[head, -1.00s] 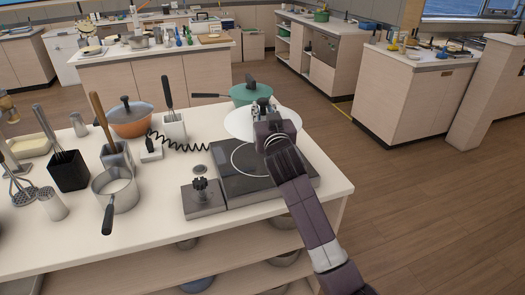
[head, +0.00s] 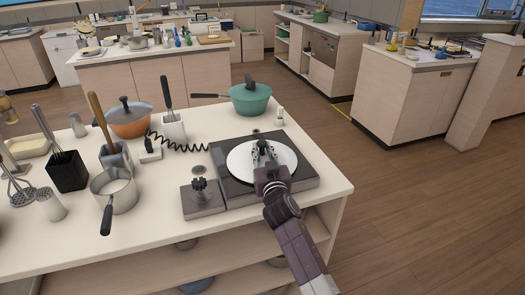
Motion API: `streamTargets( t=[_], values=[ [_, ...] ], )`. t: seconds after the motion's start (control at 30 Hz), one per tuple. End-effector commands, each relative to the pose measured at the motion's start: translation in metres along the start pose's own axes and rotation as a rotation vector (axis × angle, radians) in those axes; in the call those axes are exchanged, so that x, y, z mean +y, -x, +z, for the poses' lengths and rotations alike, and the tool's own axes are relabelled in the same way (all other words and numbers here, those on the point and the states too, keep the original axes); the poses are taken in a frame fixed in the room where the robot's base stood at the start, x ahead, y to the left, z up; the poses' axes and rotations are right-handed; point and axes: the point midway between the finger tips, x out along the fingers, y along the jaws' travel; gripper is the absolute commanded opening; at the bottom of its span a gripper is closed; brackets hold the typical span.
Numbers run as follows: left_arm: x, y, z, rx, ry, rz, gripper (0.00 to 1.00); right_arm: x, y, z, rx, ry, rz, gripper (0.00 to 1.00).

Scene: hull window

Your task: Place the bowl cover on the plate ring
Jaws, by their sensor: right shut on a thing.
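The bowl cover is a flat white disc (head: 242,164) over the dark square hot plate (head: 303,182) on the near counter. My right gripper (head: 262,150) is over the middle of the cover and shut on it, at what looks like a small knob mostly hidden by the fingers. The light plate ring is hidden under the cover. The cover lies level and looks roughly centred on the hot plate. I cannot tell whether it touches the ring or is slightly above it. My left gripper is not in view.
A grey control box with a dark knob (head: 201,197) stands left of the hot plate. A green lidded pan (head: 250,100) and a small white shaker (head: 280,116) stand behind it. A steel pot (head: 122,192) and an orange lidded pot (head: 130,125) are further left.

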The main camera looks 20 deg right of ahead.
Motion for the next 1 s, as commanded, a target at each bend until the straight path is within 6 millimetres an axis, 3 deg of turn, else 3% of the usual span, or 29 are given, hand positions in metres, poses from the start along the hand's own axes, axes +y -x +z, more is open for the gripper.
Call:
streamTargets(
  t=[0.2,0.23,0.37,0.73,1.0],
  values=[
    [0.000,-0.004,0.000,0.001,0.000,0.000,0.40,0.000,0.000,0.003,0.001,0.001,0.000,0.00],
    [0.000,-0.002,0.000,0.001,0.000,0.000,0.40,0.000,0.000,0.002,0.000,0.001,0.001,0.23],
    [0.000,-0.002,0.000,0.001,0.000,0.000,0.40,0.000,0.000,0.001,0.000,0.001,0.001,0.37],
    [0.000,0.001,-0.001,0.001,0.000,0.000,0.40,0.000,0.001,-0.002,0.000,0.001,0.001,0.37],
    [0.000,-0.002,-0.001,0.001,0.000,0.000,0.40,0.001,0.038,0.001,-0.001,0.000,0.000,0.37]
  ],
)
